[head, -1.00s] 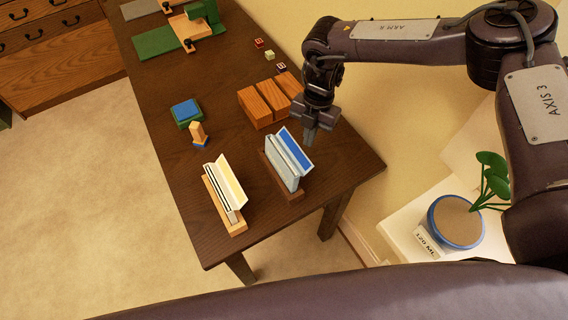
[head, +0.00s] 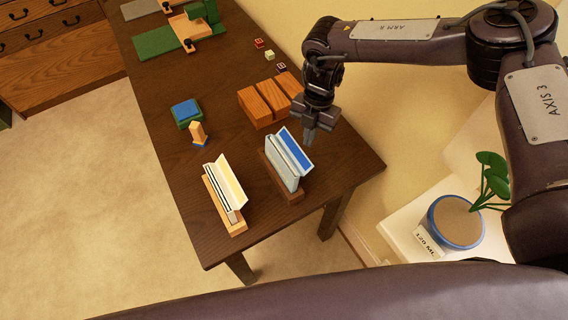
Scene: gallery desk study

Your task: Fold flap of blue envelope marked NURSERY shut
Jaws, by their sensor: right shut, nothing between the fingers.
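A blue envelope (head: 282,167) stands upright in a dark wooden holder (head: 291,197) near the desk's near right end. Its flap (head: 294,151), blue on the inner side, stands up and leans out to the right, open. No NURSERY lettering can be read from here. My right gripper (head: 310,140) points down just to the right of the flap's upper end, shut and empty; I cannot tell whether it touches the flap. My left gripper is not in view.
A cream envelope (head: 233,184) stands in a light wooden holder (head: 239,228) to the left. Wooden blocks (head: 264,103), a stamp (head: 197,133) and a blue-topped ink pad (head: 186,110) lie farther back. A potted plant (head: 456,222) stands right of the desk.

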